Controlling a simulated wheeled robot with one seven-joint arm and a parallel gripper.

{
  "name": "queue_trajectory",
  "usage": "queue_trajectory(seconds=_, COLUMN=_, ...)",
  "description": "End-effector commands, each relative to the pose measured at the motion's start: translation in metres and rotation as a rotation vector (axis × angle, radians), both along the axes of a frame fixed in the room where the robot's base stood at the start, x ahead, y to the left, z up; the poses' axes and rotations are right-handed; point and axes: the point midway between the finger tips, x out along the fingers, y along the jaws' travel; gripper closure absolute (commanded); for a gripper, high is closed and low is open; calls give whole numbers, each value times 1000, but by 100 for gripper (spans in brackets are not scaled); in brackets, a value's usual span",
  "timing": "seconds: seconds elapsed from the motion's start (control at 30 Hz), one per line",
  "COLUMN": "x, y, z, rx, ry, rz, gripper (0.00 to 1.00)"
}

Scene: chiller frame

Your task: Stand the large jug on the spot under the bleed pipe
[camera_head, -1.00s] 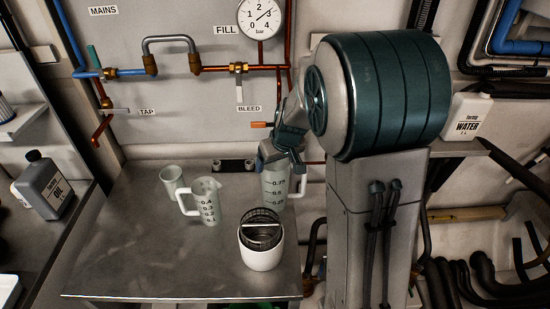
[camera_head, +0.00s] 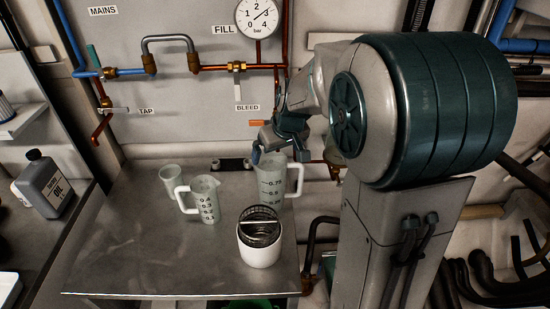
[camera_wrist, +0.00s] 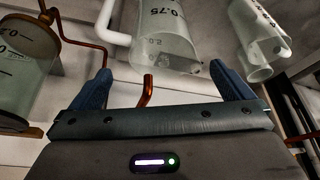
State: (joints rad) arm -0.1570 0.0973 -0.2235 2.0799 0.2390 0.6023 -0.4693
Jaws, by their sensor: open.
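The large jug (camera_head: 271,188), pale and translucent with dark scale marks, stands upright at the back right of the steel table, its handle at the right. My gripper (camera_head: 280,153) is open at its top, partly in front of the rim. In the wrist view the large jug (camera_wrist: 165,48) with its 0.75 mark shows beyond the spread fingers (camera_wrist: 160,88), with no visible grip on it. The copper bleed pipe (camera_head: 277,88) runs down behind my gripper, which hides its lower end. The BLEED label (camera_head: 247,107) is left of it. The spot cannot be made out.
A smaller jug (camera_head: 206,200) and a small beaker (camera_head: 171,180) stand left of the large jug. A white container with a dark basket (camera_head: 260,254) stands in front. The table's left front (camera_head: 135,255) is clear. An oil bottle (camera_head: 43,184) stands on the left shelf.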

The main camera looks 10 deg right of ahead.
Motion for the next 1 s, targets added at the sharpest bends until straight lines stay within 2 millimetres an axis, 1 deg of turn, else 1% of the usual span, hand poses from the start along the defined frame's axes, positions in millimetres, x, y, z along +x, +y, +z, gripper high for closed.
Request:
queue_trajectory(seconds=0.03, x=-4, y=-1, z=10, rx=0, ry=-5, rz=0, gripper=0)
queue_trajectory(seconds=0.1, x=-9, y=-2, z=23, rx=1, ry=-5, rz=0, gripper=0)
queue_trajectory(seconds=0.3, x=-20, y=-5, z=51, rx=1, ry=-2, rz=-1, gripper=0)
queue_trajectory(seconds=0.47, x=-28, y=-6, z=61, rx=1, ry=2, rz=-4, gripper=0)
queue_trajectory(seconds=0.53, x=-38, y=-5, z=63, rx=7, ry=7, rz=-13, gripper=0)
queue_trajectory(seconds=0.57, x=-46, y=-5, z=63, rx=11, ry=12, rz=-18, gripper=0)
queue_trajectory(seconds=0.67, x=-79, y=-2, z=63, rx=22, ry=29, rz=-49, gripper=0)
queue_trajectory(seconds=0.73, x=-108, y=0, z=61, rx=26, ry=46, rz=-76, gripper=0)
queue_trajectory(seconds=0.8, x=-137, y=2, z=57, rx=25, ry=62, rz=-107, gripper=0)
queue_trajectory(seconds=0.9, x=-175, y=4, z=48, rx=16, ry=83, rz=-149, gripper=0)
queue_trajectory(seconds=1.0, x=-203, y=4, z=39, rx=2, ry=97, rz=-187, gripper=0)
